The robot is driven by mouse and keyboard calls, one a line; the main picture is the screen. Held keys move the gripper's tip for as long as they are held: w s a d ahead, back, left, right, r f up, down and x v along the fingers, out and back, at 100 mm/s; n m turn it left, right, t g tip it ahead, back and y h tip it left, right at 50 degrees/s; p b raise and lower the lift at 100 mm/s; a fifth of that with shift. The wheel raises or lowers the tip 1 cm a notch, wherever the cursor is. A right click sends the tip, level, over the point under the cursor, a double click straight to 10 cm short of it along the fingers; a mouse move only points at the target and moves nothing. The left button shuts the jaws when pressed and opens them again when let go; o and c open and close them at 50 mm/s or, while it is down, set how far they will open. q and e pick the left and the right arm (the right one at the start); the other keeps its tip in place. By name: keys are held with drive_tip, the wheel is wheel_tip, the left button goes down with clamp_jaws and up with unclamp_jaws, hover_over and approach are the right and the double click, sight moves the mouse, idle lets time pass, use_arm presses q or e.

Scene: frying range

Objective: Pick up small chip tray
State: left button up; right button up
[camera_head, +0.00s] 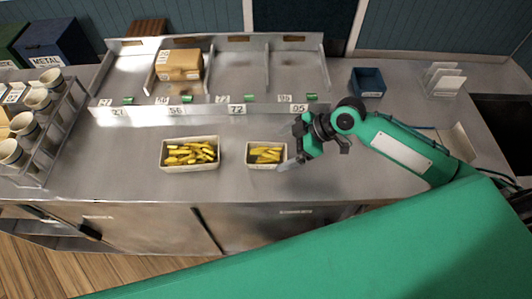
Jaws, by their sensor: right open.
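The small chip tray (266,165) is a pale open box with yellow chips in it, standing on the metal counter. A larger chip tray (189,167), also full of yellow chips, stands to its left with a gap between them. My right gripper (314,157) comes in from the right on its green arm. Its open jaws are just right of the small tray; one finger reaches close to the tray's right edge, and I cannot tell whether it touches. The jaws hold nothing that I can see. My left gripper is not in view.
Behind the trays is a metal divider with numbered labels (237,110) and a cardboard box (179,65) in one bay. A rack of cups (38,125) stands at far left. A blue box (367,82) is at back right. The counter's front left is clear.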

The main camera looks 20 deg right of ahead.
sight(255, 159)
drive_tip(key=shift+a+f, duration=0.35)
drive_tip(key=shift+a, duration=0.25)
drive_tip(key=shift+w+a+f+p, duration=0.15)
drive_tip(key=shift+w+a+p, duration=0.1)
drive_tip(key=shift+p, duration=0.25)
drive_tip(key=p+x, duration=0.2)
drive_tip(key=x, duration=0.1)
drive_tip(key=shift+w, duration=0.3)
drive_tip(key=shift+w+a+f, duration=0.1)
drive_tip(key=shift+a+f, duration=0.35)
drive_tip(key=shift+a, duration=0.05)
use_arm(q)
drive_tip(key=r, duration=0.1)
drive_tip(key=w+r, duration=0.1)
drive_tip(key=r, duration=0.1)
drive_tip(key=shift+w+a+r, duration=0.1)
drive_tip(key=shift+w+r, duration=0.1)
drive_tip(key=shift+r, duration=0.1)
use_arm(e)
drive_tip(key=shift+c, duration=0.2)
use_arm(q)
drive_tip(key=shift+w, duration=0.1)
use_arm(e)
drive_tip(key=c, duration=1.6)
drive_tip(key=shift+c, duration=0.2)
